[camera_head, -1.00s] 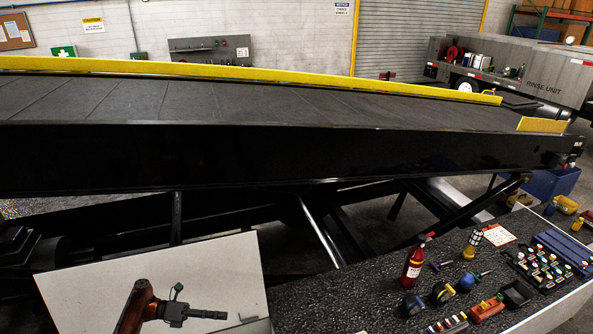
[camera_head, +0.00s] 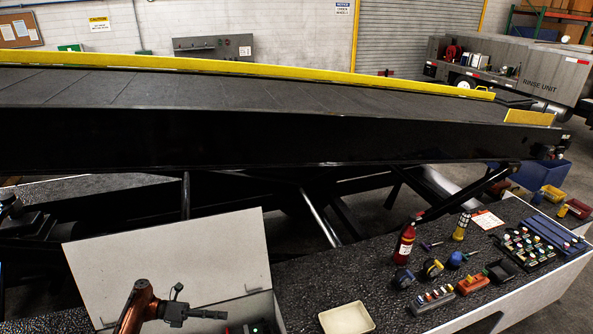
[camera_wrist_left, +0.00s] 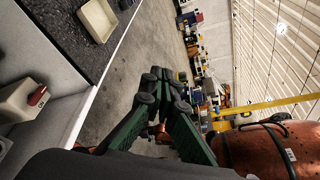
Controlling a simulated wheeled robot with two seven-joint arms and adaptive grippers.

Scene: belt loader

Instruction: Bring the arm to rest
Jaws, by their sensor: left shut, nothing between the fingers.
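My left gripper (camera_head: 222,314) is at the bottom of the head view, at the end of an orange-brown arm link. It is shut and empty, held in front of the white panel (camera_head: 165,255). In the left wrist view its green fingers (camera_wrist_left: 166,80) meet at the tips with nothing between them, and the bench edge lies to their left. My right gripper is not in view.
A dark speckled bench top (camera_head: 320,285) carries a cream tray (camera_head: 346,318), a red bottle (camera_head: 404,242), a yellow bottle (camera_head: 461,227) and a panel of coloured knobs (camera_head: 527,248). A long black belt loader (camera_head: 280,140) with a yellow rail spans behind.

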